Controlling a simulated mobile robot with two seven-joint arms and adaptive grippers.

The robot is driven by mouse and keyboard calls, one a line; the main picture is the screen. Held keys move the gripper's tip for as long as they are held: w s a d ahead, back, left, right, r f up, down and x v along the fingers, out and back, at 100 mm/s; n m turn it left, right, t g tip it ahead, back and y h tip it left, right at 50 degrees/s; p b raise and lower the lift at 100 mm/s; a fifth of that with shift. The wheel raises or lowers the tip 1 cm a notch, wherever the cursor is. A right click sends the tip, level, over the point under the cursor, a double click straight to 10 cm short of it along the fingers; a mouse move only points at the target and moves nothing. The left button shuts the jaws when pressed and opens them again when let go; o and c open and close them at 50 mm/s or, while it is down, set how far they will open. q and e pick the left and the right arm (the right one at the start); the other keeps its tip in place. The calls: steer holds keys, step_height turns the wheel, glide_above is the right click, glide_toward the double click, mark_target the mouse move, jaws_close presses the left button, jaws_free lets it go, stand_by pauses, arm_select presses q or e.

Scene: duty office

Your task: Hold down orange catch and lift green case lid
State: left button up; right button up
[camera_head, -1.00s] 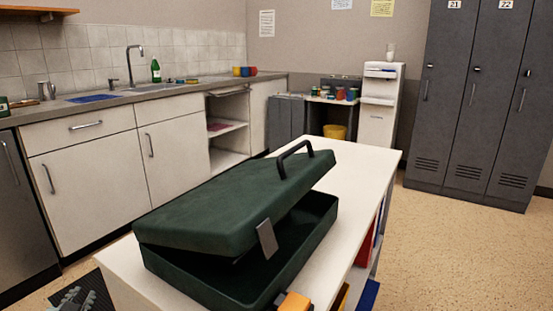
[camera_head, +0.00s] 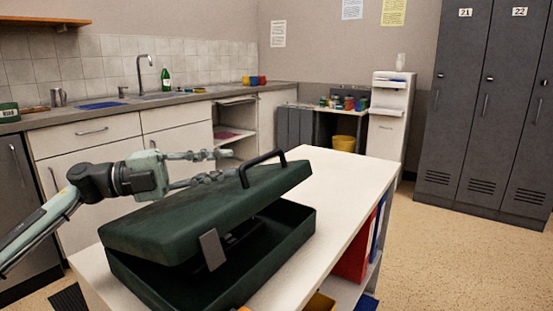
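The green case (camera_head: 290,225) stands on a white-topped cabinet. Its green lid (camera_head: 180,220) is tilted part-way open, with a dark gap along the near right side. A black handle (camera_head: 262,162) stands on the lid's right edge, and a grey metal flap (camera_head: 211,249) hangs from its near edge. A sliver of the orange catch (camera_head: 244,308) shows at the bottom edge of the view; most of it is cut off. My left gripper (camera_head: 234,165) is open and empty, its fingers spread beside the handle's left end, with contact unclear. My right gripper is out of view.
The white cabinet top (camera_head: 345,185) is clear behind and right of the case. Red and blue binders (camera_head: 354,252) stand on its shelf below. A sink counter (camera_head: 190,97) runs along the left wall. Grey lockers (camera_head: 480,110) stand at the right, with open floor before them.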

mark_target(260, 160)
arm_select(q)
steer(key=p+x, duration=0.1)
steer(key=x, duration=0.6)
steer(key=shift+s, duration=0.2)
steer(key=shift+w+d, duration=0.1)
steer(key=shift+d, duration=0.25)
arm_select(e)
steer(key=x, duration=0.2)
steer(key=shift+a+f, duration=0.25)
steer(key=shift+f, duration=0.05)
arm_select(q)
steer(key=shift+c, duration=0.5)
jaws_close()
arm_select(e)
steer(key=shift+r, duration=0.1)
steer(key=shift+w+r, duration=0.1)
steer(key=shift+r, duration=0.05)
